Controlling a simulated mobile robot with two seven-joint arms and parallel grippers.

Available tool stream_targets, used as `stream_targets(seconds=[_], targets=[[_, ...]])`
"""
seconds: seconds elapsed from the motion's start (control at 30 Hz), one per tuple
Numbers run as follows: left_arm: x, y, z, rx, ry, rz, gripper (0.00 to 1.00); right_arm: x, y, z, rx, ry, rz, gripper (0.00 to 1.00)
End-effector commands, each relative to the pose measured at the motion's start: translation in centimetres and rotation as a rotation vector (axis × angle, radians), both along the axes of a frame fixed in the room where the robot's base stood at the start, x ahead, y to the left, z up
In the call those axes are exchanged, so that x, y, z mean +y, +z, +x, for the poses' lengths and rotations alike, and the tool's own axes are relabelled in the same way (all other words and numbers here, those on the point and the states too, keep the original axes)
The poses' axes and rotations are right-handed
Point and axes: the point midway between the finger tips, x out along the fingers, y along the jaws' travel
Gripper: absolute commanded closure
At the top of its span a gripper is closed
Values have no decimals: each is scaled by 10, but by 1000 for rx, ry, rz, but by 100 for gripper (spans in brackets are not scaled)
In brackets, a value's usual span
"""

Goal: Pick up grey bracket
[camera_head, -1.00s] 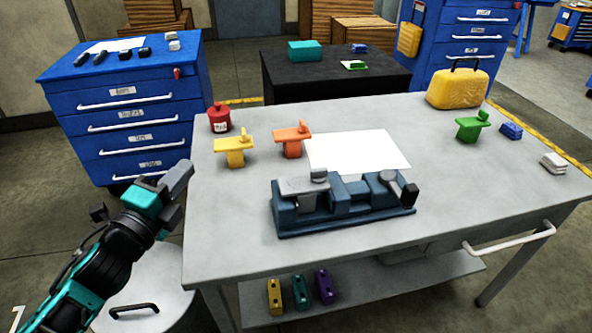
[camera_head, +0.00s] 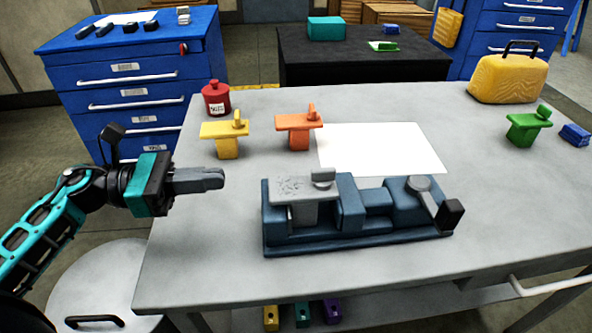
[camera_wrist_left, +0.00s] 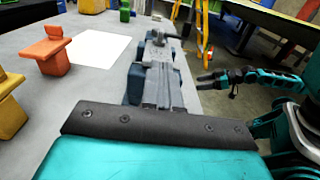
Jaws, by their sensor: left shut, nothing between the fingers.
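The grey bracket (camera_head: 304,189) sits in the left end of the dark blue jig (camera_head: 350,240) on the table.
A yellow bracket (camera_head: 226,137), an orange bracket (camera_head: 299,130) and a red container (camera_head: 215,99) stand behind the jig. A white sheet (camera_head: 385,148) lies behind it. A green bracket (camera_head: 527,126) and a yellow case (camera_head: 508,79) are at the right. The table front is clear.

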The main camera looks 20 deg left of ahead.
Motion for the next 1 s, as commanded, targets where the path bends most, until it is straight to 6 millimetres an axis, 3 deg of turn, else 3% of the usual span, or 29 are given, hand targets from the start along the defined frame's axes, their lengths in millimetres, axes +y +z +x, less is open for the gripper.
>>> stream_targets(seconds=[0.6, 0.8, 1.0], targets=[[-93, 4, 57, -1, 1, -4, 100, -9, 0, -9, 20, -15, -15, 32], [-108, 2, 66, 1, 2, -4, 100, -7, 5, -7, 7, -20, -8, 32], [-112, 1, 68, 2, 3, -3, 100, -7, 3, -7, 8, -22, -7, 32]])
